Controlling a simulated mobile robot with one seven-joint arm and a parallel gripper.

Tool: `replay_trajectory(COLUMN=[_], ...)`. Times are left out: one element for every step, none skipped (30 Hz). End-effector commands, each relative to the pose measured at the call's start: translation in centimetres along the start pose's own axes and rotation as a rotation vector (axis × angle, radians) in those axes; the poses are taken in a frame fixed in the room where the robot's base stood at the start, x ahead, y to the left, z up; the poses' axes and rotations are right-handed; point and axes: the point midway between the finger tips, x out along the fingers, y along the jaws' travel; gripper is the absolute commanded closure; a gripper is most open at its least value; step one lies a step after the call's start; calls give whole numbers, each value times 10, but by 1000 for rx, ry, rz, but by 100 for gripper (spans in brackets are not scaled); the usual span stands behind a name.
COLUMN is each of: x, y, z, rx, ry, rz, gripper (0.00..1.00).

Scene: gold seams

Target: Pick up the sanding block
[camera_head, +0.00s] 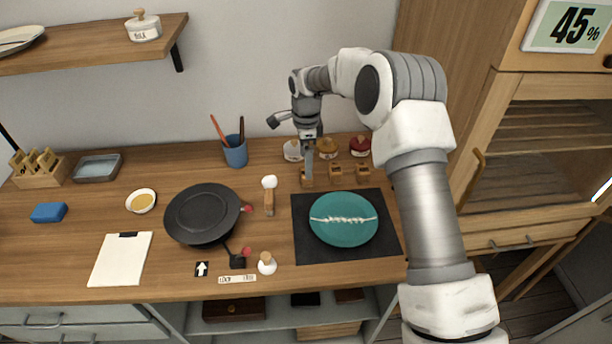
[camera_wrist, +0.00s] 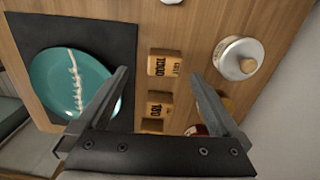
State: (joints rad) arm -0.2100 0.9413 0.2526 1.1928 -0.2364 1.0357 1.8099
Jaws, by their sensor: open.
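Several small wooden blocks with dark markings stand in a row behind the teal plate. The left block (camera_head: 306,181) is below my gripper (camera_head: 309,172) in the head view. In the wrist view, a marked block (camera_wrist: 163,64) shows between the open fingers of my gripper (camera_wrist: 159,76), with another block (camera_wrist: 157,105) beside it. The markings look like numbers, but I cannot read them surely. My gripper is open and empty, pointing down; I cannot tell whether it touches the block. The middle block (camera_head: 335,172) and right block (camera_head: 363,171) show in the head view.
The teal plate (camera_head: 343,235) with a white seam lies on a dark mat (camera_head: 392,247). Lidded jars (camera_head: 293,151) stand behind the blocks near the wall. A black pan (camera_head: 201,214), a blue cup (camera_head: 235,153) and a blue block (camera_head: 49,212) are further left.

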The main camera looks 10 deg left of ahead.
Motion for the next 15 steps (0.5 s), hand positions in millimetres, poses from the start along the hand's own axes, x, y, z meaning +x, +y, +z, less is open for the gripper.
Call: replay_trajectory(x=[4,5,7,8,10,13,17,20,26,30,34,38,44,47,52], y=[0,0,0,0,0,-1,-2,-2,-4,-5,-6,-7,-7,-7,-7], z=[0,0,0,0,0,0,0,0,0,-1,-1,-1,-2,-2,-1], rx=[0,0,0,0,0,0,0,1,1,0,1,1,0,0,0], ry=[0,0,0,1,1,1,0,-1,-1,-1,-1,-1,0,0,0], rz=[1,0,0,0,0,1,2,3,2,2,2,2,3,3,2], gripper=[0,0,0,0,0,0,0,0,0,0,0,0,0,0,0])
